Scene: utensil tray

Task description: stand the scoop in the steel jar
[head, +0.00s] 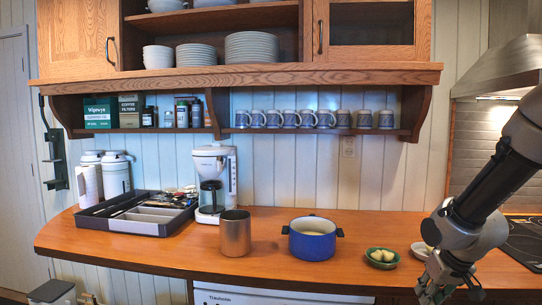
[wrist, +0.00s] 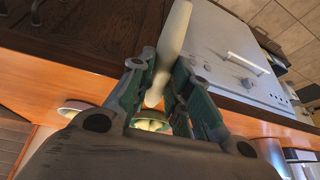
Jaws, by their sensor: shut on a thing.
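The steel jar (head: 235,235) stands upright on the wooden counter, left of the blue pot. My gripper (head: 436,290) is at the lower right of the head view, near the counter's front edge and well to the right of the jar. In the wrist view my gripper (wrist: 158,85) is shut on a pale, long, smooth piece, which I take to be the scoop (wrist: 174,35). It sticks out past the fingertips. Its other end is partly hidden between the fingers, and I cannot make it out in the head view.
The blue pot (head: 312,240) stands between the jar and my arm. A green bowl (head: 382,259) and a white bowl (head: 421,250) sit close to my gripper. The utensil tray (head: 128,222) and coffee maker (head: 214,178) are left of and behind the jar. Counter in front of the pot is clear.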

